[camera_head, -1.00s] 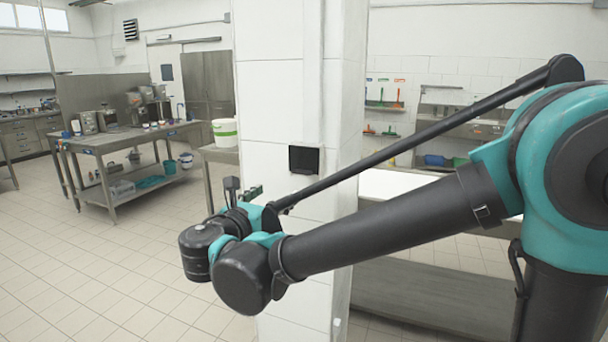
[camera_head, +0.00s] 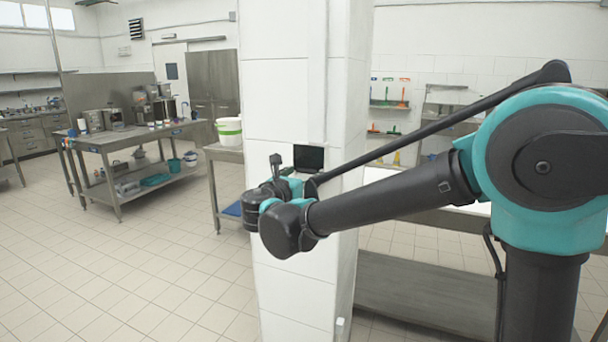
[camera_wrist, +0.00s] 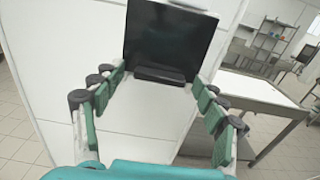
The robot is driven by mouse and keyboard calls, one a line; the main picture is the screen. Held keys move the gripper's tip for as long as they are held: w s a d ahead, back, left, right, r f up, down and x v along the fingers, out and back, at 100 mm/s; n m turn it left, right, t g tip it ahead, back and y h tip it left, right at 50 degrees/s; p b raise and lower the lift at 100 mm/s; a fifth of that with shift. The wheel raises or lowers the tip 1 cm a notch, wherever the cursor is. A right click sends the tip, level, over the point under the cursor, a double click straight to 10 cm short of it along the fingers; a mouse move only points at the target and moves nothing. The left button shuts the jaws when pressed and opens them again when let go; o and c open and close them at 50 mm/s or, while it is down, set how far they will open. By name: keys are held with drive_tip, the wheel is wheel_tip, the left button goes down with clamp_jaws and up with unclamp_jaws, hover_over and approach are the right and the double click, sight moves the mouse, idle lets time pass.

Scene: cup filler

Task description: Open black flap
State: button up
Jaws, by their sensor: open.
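The black flap (camera_head: 308,158) is a small dark square on the white tiled pillar. In the wrist view the black flap (camera_wrist: 168,38) fills the top middle as a dark panel, with a narrow black ledge (camera_wrist: 160,75) along its lower edge. It looks shut against the pillar. My gripper (camera_wrist: 158,84) is open and empty, with its green-padded fingers spread to either side of the flap's lower edge. I cannot tell whether the fingertips touch the flap. In the head view my wrist and forearm hide most of the gripper.
The white pillar (camera_head: 283,95) stands close in front of my arm. A metal table (camera_head: 230,152) with a white and green bucket (camera_head: 229,130) is left of it. A longer steel workbench (camera_head: 130,138) stands farther left. The tiled floor (camera_head: 130,260) at left is clear.

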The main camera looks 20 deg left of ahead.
clamp_jaws()
idle(0.6)
drive_tip(key=s+r+g, duration=0.1)
drive_tip(key=g, duration=0.1)
drive_tip(key=s+g, duration=0.1)
drive_tip(key=g, duration=0.1)
drive_tip(key=shift+s+r, duration=0.15)
drive_tip(key=shift+r, duration=0.2)
wheel_tip(320, 180, up, 9)
drive_tip(key=s+g+y, duration=0.1)
drive_tip(key=s+g, duration=0.1)
drive_tip(key=g, duration=1.1)
drive_tip(key=shift+a+f+g, duration=0.15)
drive_tip(key=shift+g, duration=0.25)
drive_tip(key=shift+w, duration=0.1)
